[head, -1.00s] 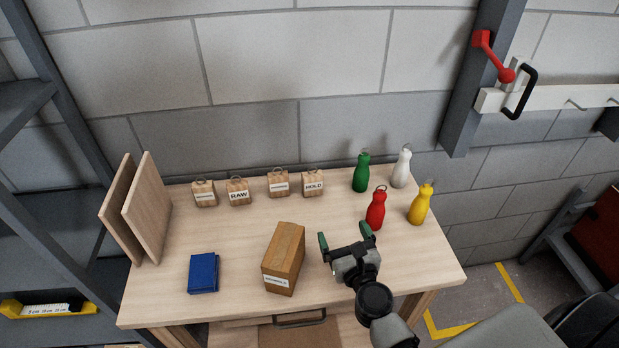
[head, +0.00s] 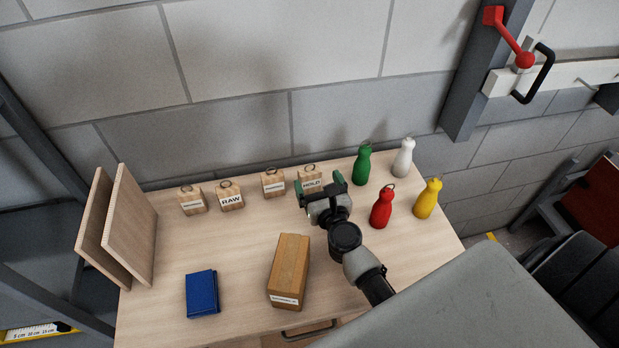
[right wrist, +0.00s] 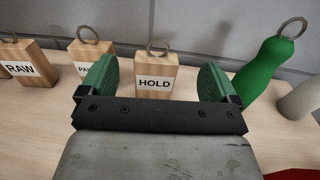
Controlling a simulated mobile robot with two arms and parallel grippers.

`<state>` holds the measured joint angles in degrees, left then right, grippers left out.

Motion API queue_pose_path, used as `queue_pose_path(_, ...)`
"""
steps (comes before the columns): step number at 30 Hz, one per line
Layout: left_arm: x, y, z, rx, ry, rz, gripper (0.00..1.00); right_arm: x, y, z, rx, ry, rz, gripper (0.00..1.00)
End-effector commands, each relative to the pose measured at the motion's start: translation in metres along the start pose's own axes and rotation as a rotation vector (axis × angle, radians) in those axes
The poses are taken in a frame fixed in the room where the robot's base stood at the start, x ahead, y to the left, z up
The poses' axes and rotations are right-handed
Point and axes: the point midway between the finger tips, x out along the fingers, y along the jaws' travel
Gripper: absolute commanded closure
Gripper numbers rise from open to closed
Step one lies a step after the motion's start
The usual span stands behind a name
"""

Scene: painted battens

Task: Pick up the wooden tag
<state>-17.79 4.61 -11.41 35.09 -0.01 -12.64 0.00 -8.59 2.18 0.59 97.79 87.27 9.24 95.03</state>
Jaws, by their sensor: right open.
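Several wooden tags with metal rings stand upright in a row near the back of the table. The tag marked HOLD (right wrist: 154,84) stands between the two green fingers of my right gripper (right wrist: 158,82) in the right wrist view. The fingers are open and apart from it as far as I can see. In the head view my right gripper (head: 318,190) partly covers the HOLD tag (head: 310,173). The RAW tag (head: 230,199) and two other wooden tags (head: 192,204) (head: 273,184) stand to its left. My left gripper is not in view.
Green (head: 362,167), white (head: 403,160), red (head: 382,208) and yellow (head: 427,200) bottles stand right of the gripper. A cardboard-brown box (head: 290,268), a blue box (head: 202,293) and upright boards (head: 130,225) stand on the table (head: 240,250).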

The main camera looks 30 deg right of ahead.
Motion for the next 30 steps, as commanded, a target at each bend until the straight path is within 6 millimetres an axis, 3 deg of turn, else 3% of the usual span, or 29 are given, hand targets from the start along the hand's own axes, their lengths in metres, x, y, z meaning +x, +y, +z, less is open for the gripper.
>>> queue_pose_path(12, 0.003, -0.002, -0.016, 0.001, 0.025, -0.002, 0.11, 0.05, 0.002, -0.009, -0.002, -0.001, 0.0, 0.08)
queue_pose_path(21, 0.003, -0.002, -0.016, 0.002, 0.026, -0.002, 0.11, 0.054, 0.002, -0.01, 0.0, 0.001, 0.001, 0.08)
queue_pose_path(30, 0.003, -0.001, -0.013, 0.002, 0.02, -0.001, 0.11, 0.054, 0.002, -0.01, 0.0, 0.0, 0.0, 0.54)
